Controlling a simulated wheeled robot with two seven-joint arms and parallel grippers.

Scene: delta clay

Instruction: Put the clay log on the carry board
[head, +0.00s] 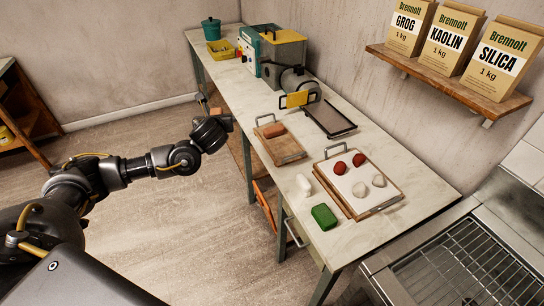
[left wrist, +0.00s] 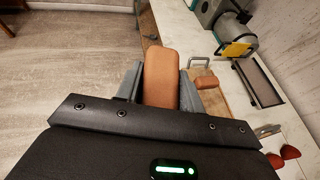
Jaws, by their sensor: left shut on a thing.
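My left gripper (head: 221,119) is off the front edge of the worktable, over the floor side. In the left wrist view its two fingers (left wrist: 160,86) are shut on a brown clay log (left wrist: 161,70), which lies lengthwise between them and sticks out past them. In the head view the log is mostly hidden by the gripper. A wooden board with metal handles (head: 287,153) lies on the table to the gripper's right, with a second, reddish-brown log (head: 274,130) on it. That board also shows in the left wrist view (left wrist: 212,105). My right gripper is not in view.
A second handled board (head: 376,205) carries a white sheet with red and pale lumps. A white roll (head: 304,185) and green block (head: 324,216) lie nearby. A dark tray (head: 328,119) and a machine (head: 297,83) stand behind. The board's front part looks bare.

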